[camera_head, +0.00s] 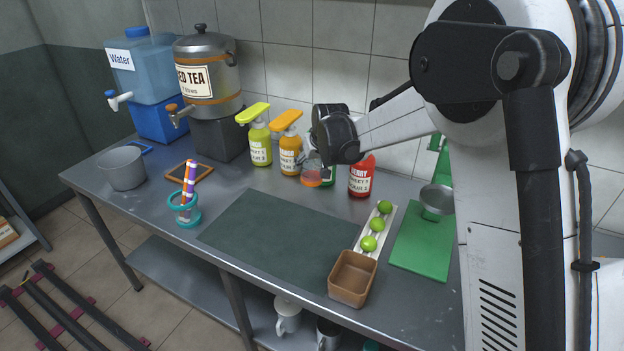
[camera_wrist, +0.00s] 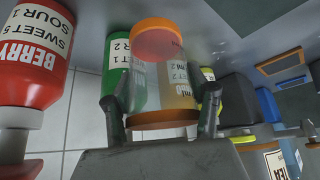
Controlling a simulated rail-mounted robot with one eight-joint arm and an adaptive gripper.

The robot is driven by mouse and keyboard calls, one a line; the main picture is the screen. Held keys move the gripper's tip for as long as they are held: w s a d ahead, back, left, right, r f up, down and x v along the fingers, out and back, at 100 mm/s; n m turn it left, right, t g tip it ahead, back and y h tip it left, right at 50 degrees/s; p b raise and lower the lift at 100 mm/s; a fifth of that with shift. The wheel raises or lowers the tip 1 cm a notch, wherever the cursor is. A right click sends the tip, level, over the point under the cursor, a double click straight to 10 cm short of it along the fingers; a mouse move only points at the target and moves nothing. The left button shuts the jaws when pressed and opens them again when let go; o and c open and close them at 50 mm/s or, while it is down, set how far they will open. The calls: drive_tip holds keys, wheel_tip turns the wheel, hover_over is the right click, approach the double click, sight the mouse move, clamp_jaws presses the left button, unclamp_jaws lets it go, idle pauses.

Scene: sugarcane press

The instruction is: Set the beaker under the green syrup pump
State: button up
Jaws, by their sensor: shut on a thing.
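My gripper (camera_head: 322,160) is shut on a clear beaker (camera_head: 311,173) with orange bands, above the back of the counter. In the wrist view, my gripper's fingers (camera_wrist: 163,98) press on both sides of the beaker (camera_wrist: 152,82). A green syrup bottle (camera_head: 329,175) stands close behind the beaker, mostly hidden by it and my gripper. It also shows in the wrist view (camera_wrist: 117,62), partly behind the beaker. Its pump head is hidden in both views. I cannot tell whether the beaker touches the counter.
The red berry bottle (camera_head: 361,177) stands to the right. The orange mango bottle (camera_head: 290,155) and yellow-green bottle (camera_head: 260,144) stand to the left. A tray of limes (camera_head: 363,243), a brown box (camera_head: 353,279) and a green board (camera_head: 421,243) lie in front. The dark mat (camera_head: 270,232) is clear.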

sight(312, 179)
drive_tip(key=shift+s+f, duration=0.1)
drive_tip(key=shift+f, duration=1.4)
drive_tip(key=shift+w+f, duration=0.2)
drive_tip(key=shift+f, duration=1.4)
drive_tip(key=shift+f+b, duration=0.1)
drive_tip(key=shift+b, duration=0.25)
drive_tip(key=o, duration=1.3)
